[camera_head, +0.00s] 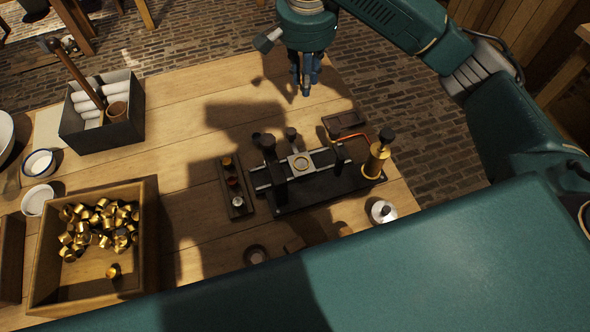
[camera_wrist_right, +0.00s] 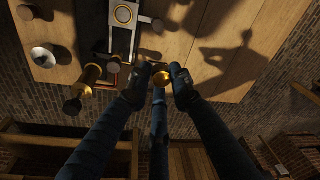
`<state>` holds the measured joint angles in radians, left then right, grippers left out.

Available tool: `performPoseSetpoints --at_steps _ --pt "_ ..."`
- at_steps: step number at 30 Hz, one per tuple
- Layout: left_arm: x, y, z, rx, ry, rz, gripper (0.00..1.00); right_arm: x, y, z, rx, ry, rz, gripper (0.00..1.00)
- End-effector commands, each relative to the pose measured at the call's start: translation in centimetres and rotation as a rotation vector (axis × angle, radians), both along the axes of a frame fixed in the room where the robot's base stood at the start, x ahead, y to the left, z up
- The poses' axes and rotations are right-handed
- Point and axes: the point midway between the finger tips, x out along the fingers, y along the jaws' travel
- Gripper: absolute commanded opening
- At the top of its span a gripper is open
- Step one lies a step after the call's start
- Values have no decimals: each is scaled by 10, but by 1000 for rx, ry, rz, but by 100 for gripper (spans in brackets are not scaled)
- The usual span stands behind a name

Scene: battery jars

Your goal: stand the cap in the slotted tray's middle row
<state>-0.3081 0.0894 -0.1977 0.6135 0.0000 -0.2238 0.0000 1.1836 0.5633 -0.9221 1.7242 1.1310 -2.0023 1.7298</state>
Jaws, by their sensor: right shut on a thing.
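My right gripper (camera_head: 305,88) points down above the table's far edge in the head view. In the right wrist view its dark fingers (camera_wrist_right: 160,80) are shut on a small gold cap (camera_wrist_right: 161,77). The cap cannot be made out in the head view. A small dark tray (camera_head: 345,123) lies below and right of the gripper in the head view; its slots are too small to tell. A narrow dark tray (camera_head: 246,209) further down holds a brass, a reddish and a silver piece in a line. I cannot tell which is the slotted tray. My left gripper is not in view.
A black fixture with a brass-handled post (camera_head: 376,160) stands mid-table. A wooden box (camera_head: 152,235) of gold caps is at lower left, and a dark bin (camera_head: 125,133) with white rolls is at upper left. The wood between bin and gripper is clear.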

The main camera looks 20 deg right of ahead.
Motion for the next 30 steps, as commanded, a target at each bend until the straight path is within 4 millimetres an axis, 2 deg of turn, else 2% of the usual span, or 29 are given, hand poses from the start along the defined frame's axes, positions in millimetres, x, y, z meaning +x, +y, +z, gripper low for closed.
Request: performPoseSetpoints --at_steps 1,4,6,8,12,15,18,26,30 --pt "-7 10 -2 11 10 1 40 3 0 -8 0 8 -32 8" --pt "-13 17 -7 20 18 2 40 4 -1 -26 -1 13 -58 8" --pt "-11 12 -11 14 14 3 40 3 -2 -43 -1 14 -59 8" --pt "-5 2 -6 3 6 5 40 4 -3 -55 -4 13 -58 8" --pt "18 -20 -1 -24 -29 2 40 3 -3 -93 -5 12 -55 8" --pt "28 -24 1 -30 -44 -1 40 4 -4 -119 -4 11 -55 8" --pt "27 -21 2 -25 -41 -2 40 4 -3 -140 -4 10 -54 8" --pt "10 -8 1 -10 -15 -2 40 5 -3 -167 -2 7 -52 8" --pt "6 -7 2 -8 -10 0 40 4 -3 -188 -3 8 -52 8"
